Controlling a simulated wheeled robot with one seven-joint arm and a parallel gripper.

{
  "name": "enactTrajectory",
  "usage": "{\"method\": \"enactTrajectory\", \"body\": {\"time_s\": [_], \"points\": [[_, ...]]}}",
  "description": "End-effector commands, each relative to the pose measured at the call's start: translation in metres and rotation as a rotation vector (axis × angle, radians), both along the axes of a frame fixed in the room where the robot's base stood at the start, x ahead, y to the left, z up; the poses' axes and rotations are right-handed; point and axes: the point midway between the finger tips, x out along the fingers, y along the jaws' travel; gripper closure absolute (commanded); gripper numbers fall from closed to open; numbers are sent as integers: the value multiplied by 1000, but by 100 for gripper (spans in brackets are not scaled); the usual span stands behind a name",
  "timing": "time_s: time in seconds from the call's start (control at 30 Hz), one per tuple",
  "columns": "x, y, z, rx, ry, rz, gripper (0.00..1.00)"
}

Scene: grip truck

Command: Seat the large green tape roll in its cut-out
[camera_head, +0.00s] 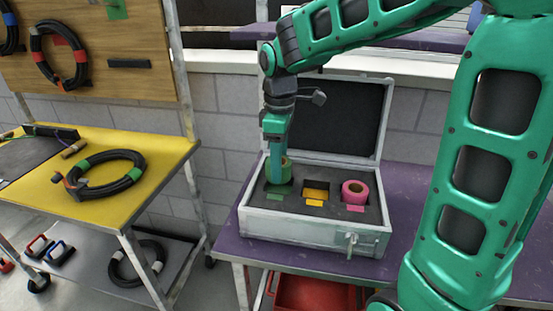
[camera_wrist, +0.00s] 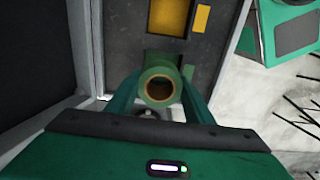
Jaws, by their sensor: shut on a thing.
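The green tape roll (camera_wrist: 160,88) is between the two fingers of my gripper (camera_wrist: 158,100), and the gripper is shut on it. In the head view my gripper (camera_head: 277,158) points down over the left part of the open case (camera_head: 312,231). The green roll (camera_head: 288,171) shows there at the fingertips, at the left cut-out beside a green label (camera_head: 275,197). The fingers and roll hide most of that cut-out, so I cannot tell how deep the roll sits.
A pink roll (camera_head: 356,193) stands in the right cut-out. The middle cut-out (camera_head: 316,188) shows yellow inside. The raised lid (camera_head: 335,113) stands behind my gripper. The purple table (camera_head: 406,192) surrounds the case. A yellow table (camera_head: 165,152) with a cable coil is at left.

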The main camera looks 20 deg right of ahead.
Motion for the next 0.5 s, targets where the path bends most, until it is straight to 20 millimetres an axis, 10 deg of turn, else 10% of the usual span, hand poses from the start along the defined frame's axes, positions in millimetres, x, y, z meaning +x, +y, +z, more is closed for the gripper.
{"method": "enactTrajectory", "body": {"time_s": [0.5], "points": [[0,0,-22,0,0,0,77]]}}
